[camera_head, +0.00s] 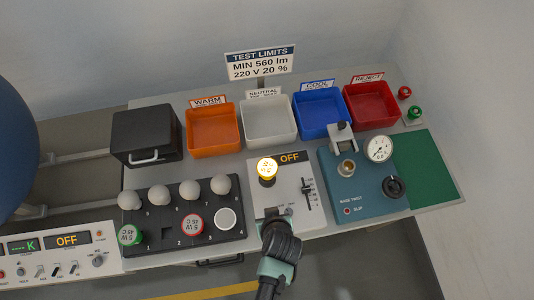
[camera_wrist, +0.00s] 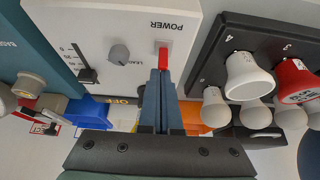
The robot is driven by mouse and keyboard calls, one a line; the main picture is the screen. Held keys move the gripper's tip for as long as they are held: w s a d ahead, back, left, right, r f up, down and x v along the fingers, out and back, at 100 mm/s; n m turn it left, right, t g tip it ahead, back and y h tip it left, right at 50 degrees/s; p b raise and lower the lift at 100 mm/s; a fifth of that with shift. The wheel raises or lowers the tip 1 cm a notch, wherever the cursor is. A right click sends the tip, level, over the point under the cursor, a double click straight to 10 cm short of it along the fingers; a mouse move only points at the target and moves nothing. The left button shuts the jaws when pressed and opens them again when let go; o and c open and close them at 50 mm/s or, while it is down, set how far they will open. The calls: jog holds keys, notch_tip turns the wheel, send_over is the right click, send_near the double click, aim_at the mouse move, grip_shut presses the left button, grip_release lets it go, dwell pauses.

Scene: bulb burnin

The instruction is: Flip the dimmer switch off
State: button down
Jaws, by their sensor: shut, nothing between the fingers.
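The white dimmer panel (camera_head: 290,190) stands mid-bench, with a glowing yellow bulb (camera_head: 267,168) in its socket and a display (camera_head: 290,157) reading OFF. In the wrist view, the red power switch (camera_wrist: 163,56) sits under an upside-down POWER label. A slider (camera_wrist: 87,75) and a grey knob (camera_wrist: 118,54) are beside it. My gripper (camera_wrist: 158,78) is shut and empty, its fingertips right at the red switch; I cannot tell whether they touch it. In the head view my gripper (camera_head: 276,218) is over the panel's front edge and hides the switch.
A black bulb rack (camera_head: 160,222) stands left of the panel, and a teal tester (camera_head: 375,205) with a gauge stands right. Orange (camera_head: 213,145), white (camera_head: 268,135), blue (camera_head: 320,125) and red (camera_head: 370,118) bins line the back, near a black box (camera_head: 146,125).

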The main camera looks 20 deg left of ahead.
jog(key=shift+s+d+r, duration=0.1)
jog(key=shift+s+r, duration=0.05)
jog(key=shift+s, duration=0.05)
jog(key=shift+r+p, duration=0.7)
jog(key=shift+p, duration=0.15)
jog(key=shift+r, duration=0.1)
